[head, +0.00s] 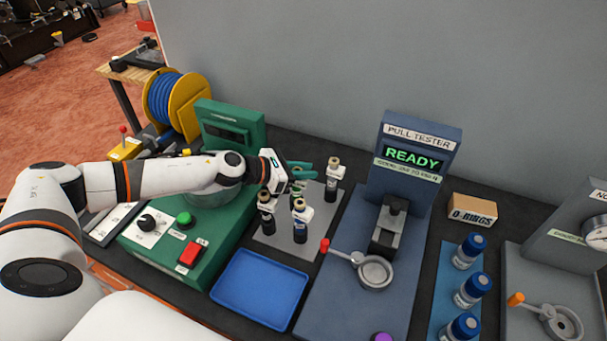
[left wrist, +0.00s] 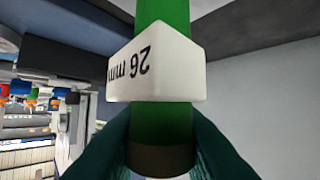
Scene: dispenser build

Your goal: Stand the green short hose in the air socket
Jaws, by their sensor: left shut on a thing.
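The green hose (left wrist: 163,120) fills the middle of the left wrist view. It has a white tag (left wrist: 155,68) reading "26 mm" and a dark band at its near end. My left gripper (head: 302,167) has teal fingers, and they are shut on the hose, one on each side. In the head view the gripper is above the back of a grey plate (head: 265,239), among upright dark fittings with white tags, and mostly hides the hose. I cannot tell which part is the air socket. My right gripper is out of view.
Fittings stand at the plate's front left (head: 267,213), front (head: 301,222) and back right (head: 333,182). A green machine (head: 205,262) is left, an empty blue tray (head: 260,289) in front, and a pull tester (head: 412,165) right. Blue-capped bottles (head: 468,252) stand farther right.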

